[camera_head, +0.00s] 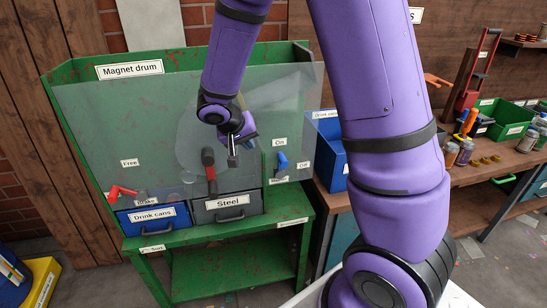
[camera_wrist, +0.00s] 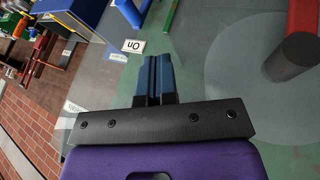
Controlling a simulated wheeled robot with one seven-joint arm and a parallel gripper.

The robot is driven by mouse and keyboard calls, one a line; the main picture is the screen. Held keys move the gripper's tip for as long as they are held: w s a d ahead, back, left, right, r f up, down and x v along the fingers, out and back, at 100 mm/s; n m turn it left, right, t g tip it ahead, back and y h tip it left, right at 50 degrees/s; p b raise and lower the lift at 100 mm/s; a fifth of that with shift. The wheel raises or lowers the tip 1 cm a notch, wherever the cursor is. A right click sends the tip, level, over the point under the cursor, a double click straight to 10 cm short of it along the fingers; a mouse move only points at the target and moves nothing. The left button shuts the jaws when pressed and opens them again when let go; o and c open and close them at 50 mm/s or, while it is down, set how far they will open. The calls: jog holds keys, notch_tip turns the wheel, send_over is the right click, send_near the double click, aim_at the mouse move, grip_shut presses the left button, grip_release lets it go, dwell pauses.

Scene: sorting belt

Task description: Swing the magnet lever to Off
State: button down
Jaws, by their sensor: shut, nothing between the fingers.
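The blue lever (camera_head: 282,162) sits on the right side of the green machine's clear front panel. It stands near upright, with its upper end just below the On label (camera_head: 279,142). The Off label (camera_head: 304,165) is to its right. My gripper (camera_head: 233,158) is in front of the panel, left of the lever and apart from it. Its fingers are together and empty, as the wrist view (camera_wrist: 154,80) also shows. In that view the On label (camera_wrist: 133,46) lies beyond the fingers, and a blue part, perhaps the lever, is at the top edge.
A red brake lever (camera_head: 122,191) is farther left. Drink cans (camera_head: 153,219) and Steel (camera_head: 228,206) drawers are below. A blue bin (camera_head: 330,150) stands right of the machine.

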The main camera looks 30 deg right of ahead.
jog(key=d+f, duration=0.9)
jog(key=shift+w, duration=0.25)
jog(key=shift+d, duration=0.1)
dwell(0.5)
